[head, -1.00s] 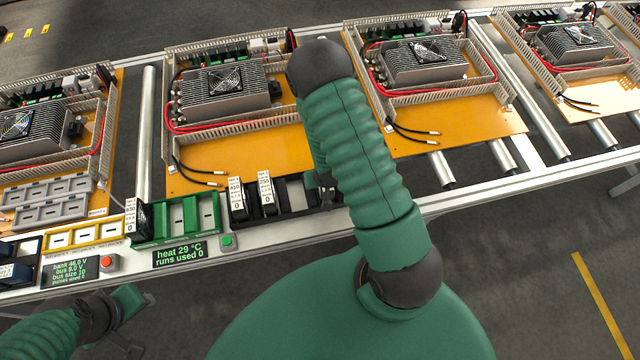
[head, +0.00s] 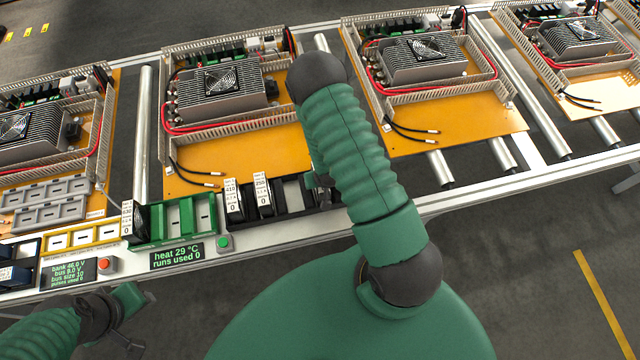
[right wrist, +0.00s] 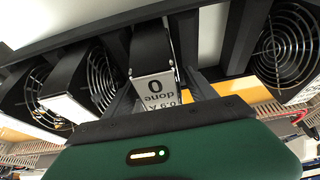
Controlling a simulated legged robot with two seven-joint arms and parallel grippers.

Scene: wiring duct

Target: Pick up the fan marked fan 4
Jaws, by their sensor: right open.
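Fans with white labels stand in a black rack (head: 292,192); two of them, a left fan (head: 233,200) and a right fan (head: 262,193), show left of my right arm. Another labelled fan (head: 130,220) stands at the left end of the green rack (head: 176,222). No label clearly reads fan 4. My forearm mostly hides this in the head view. My left gripper (head: 138,322) is empty at lower left.
In the right wrist view, fans with round grilles stand on the left (right wrist: 102,78) and right (right wrist: 284,48), close to my fingers. Orange boards with finned heatsinks (head: 218,92) lie behind the racks. A yellow tray (head: 82,238) and small displays (head: 177,255) line the front edge.

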